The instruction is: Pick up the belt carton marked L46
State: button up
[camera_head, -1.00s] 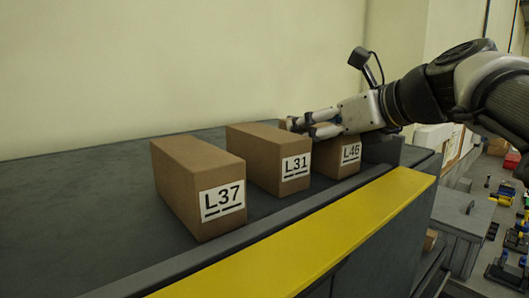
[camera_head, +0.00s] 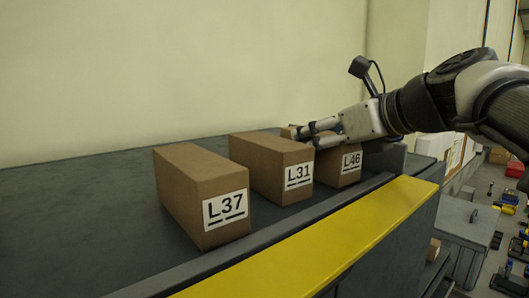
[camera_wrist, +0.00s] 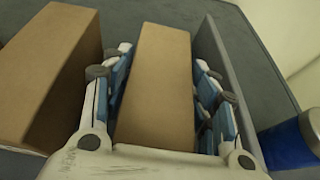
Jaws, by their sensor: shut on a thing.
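The carton marked L46 (camera_head: 350,164) is a brown box with a white label, standing on the dark belt at the right end of a row. My gripper (camera_head: 310,132) reaches over it from the right in the head view and hides part of its top. In the wrist view the carton (camera_wrist: 158,85) lies between my two blue-padded fingers, one along each long side. My gripper (camera_wrist: 160,95) is shut on it. Whether it is clear of the belt cannot be told.
A carton marked L31 (camera_head: 272,168) stands close to the left, with a carton marked L37 (camera_head: 203,195) farther left. A yellow edge strip (camera_head: 330,235) runs along the belt's front. A pale wall (camera_head: 180,65) stands behind.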

jog(key=shift+c, duration=0.7)
jog(key=shift+r, duration=0.1)
